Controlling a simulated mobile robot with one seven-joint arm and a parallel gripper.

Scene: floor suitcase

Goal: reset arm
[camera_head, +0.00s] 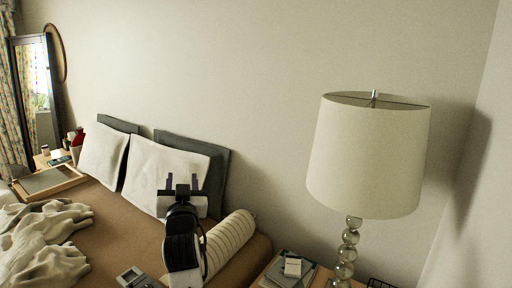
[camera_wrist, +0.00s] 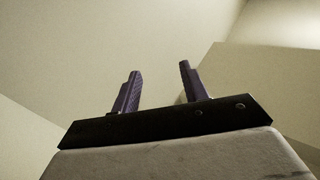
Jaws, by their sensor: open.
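My gripper (camera_head: 183,182) is raised in front of the white pillows, at the end of my arm in the head view. Its two dark fingers point up and stand apart. In the wrist view my gripper (camera_wrist: 157,86) shows its two fingers well apart with nothing between them. Only plain wall and ceiling surfaces show beyond the fingers there. No suitcase is visible in either view.
A bed (camera_head: 110,222) carries white pillows (camera_head: 150,172), a striped bolster (camera_head: 230,240), a crumpled blanket (camera_head: 40,240) and a tray (camera_head: 48,183). A mirror (camera_head: 38,95) stands at far left.

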